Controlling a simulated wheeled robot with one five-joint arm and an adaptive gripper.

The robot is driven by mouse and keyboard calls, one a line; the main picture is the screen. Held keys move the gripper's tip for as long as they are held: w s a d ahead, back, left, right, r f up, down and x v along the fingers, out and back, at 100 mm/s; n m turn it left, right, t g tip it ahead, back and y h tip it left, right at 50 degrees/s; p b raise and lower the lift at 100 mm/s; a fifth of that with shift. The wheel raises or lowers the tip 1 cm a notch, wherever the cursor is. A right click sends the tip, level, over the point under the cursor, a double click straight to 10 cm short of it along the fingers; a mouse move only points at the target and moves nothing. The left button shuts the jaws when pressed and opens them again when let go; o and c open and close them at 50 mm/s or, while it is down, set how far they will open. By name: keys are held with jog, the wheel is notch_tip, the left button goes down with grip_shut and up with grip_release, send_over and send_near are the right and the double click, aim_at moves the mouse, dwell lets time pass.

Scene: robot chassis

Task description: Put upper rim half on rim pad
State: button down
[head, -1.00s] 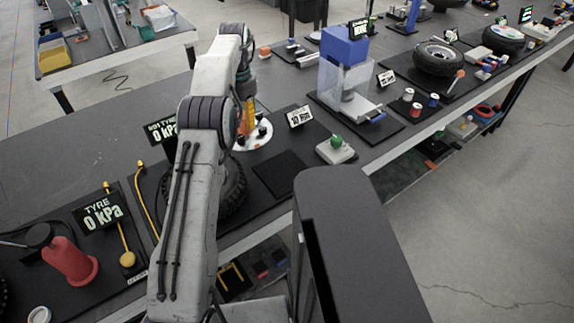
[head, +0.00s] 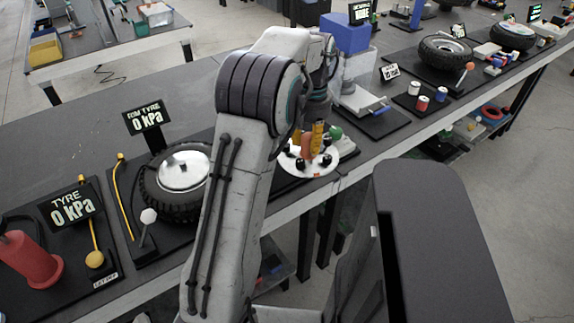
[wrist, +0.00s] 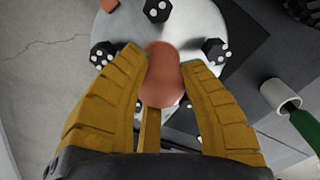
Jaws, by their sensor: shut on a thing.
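The upper rim half is a white disc (head: 322,164) with black bolts around its face and an orange knob in the middle. It also shows in the wrist view (wrist: 190,18), under my fingers. My gripper (head: 314,141) has its yellow fingers shut on the orange knob. The disc hangs near the front edge of the bench and looks roughly level. In the wrist view, the fingers (wrist: 163,62) press the knob from both sides. I cannot pick out the rim pad in the head view; my arm and the disc cover that area.
A tyre (head: 165,203) with a silver rim part inside lies left of my arm. A block with a green knob (head: 335,133) stands close behind the disc; its green part shows in the wrist view (wrist: 304,128). A blue-topped machine (head: 347,36) stands farther back.

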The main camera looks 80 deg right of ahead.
jog(key=w+d+f+p, duration=0.1)
jog(key=w+d+f, duration=0.1)
jog(key=w, duration=0.1)
jog(key=w+d+f+p, duration=0.2)
jog(key=w, duration=0.1)
jog(key=w+d+f+p, duration=0.2)
jog(key=w, duration=0.1)
jog(key=shift+w+d+f, duration=0.1)
jog(key=shift+d+f, duration=0.2)
jog(key=shift+f, duration=0.1)
notch_tip(320, 180, down, 3)
jog(key=p, duration=0.3)
jog(key=shift+f+p, duration=0.3)
jog(key=shift+f, duration=0.25)
jog(key=shift+f, duration=0.1)
jog(key=c, duration=0.9)
grip_release()
jog(key=shift+o, duration=0.2)
